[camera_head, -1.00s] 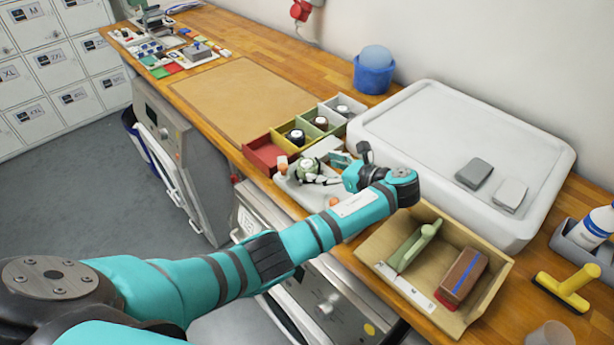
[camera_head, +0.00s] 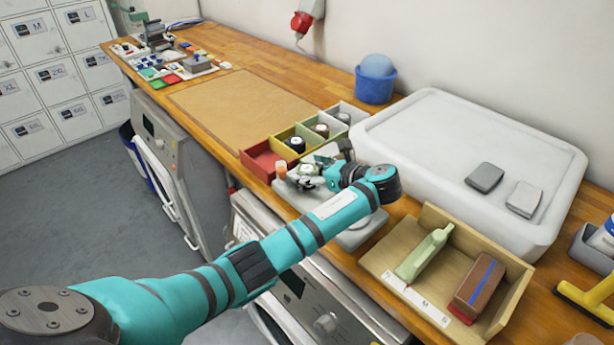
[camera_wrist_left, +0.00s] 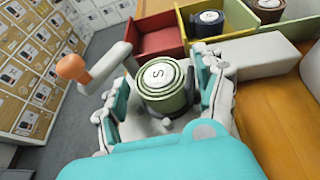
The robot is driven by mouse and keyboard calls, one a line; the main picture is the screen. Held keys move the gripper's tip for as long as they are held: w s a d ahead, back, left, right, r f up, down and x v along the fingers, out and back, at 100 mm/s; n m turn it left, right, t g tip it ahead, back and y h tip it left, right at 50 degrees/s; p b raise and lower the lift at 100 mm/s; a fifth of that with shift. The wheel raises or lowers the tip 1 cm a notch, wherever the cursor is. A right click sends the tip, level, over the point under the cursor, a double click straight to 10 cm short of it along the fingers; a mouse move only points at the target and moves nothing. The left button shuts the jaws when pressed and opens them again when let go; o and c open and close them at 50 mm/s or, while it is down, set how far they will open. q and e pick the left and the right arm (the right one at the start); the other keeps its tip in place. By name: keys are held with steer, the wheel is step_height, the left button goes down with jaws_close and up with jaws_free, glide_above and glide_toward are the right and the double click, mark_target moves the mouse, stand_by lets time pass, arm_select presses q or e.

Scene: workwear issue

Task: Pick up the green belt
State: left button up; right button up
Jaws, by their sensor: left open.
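The green belt is a rolled coil with a white top marked S. It stands upright in the left wrist view (camera_wrist_left: 166,84) and shows small in the head view (camera_head: 305,171). It stands on a grey fixture (camera_head: 360,234) with a lever ending in an orange knob (camera_wrist_left: 73,67). My left gripper (camera_head: 308,181) is open, with its fingers on either side of the belt. In the wrist view the fingers (camera_wrist_left: 160,100) flank the coil; I cannot tell whether they touch it. My right gripper is not in view.
Behind the belt is a row of bins: an empty red bin (camera_head: 262,160), then yellow, green and grey bins holding dark coils. A large white tray (camera_head: 400,118) stands to the right. A wooden box (camera_head: 500,310) holds a green-handled brush and a brown block.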

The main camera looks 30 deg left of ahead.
arm_select(q)
steer(key=c, duration=1)
steer(key=shift+c, duration=0.2)
steer(key=shift+r, duration=0.1)
